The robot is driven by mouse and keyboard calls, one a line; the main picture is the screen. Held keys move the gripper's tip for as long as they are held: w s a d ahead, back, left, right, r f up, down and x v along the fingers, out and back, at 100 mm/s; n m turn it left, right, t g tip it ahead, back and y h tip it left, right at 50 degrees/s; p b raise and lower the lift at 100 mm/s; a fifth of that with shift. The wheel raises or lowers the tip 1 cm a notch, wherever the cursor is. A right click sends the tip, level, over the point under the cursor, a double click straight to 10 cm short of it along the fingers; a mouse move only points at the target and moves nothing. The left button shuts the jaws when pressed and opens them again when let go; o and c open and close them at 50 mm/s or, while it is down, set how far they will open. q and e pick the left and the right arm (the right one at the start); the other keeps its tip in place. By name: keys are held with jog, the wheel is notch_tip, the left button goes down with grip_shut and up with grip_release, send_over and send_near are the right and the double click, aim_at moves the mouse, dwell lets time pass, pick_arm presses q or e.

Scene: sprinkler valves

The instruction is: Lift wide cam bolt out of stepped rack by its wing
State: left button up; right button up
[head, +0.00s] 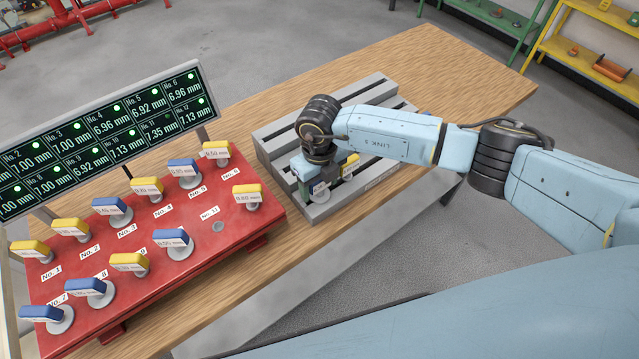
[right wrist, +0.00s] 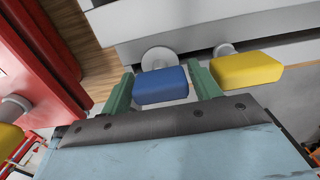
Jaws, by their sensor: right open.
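The stepped rack (head: 278,139) is grey and stands on the wooden table. In the right wrist view a blue-winged bolt (right wrist: 161,87) with a wide pale disc (right wrist: 158,58) stands at the rack. A yellow-winged bolt (right wrist: 246,69) with a smaller disc is just to its right; it also shows in the head view (head: 350,165). My right gripper (head: 309,181) is low over the rack's near side. Its green fingers (right wrist: 160,80) are open, one on each side of the blue wing, with small gaps showing. The bolt's lower part is hidden. My left gripper is not in view.
A red panel (head: 150,283) at the left holds several blue- and yellow-winged bolts, with a bare hole (head: 217,226) by label No. 11. A display board (head: 100,140) with millimetre readings stands behind it. The table (head: 440,70) is clear beyond the rack.

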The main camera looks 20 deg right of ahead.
jog(key=c, duration=0.8)
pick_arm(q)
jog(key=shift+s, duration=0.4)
pick_arm(e)
jog(key=shift+r, duration=0.1)
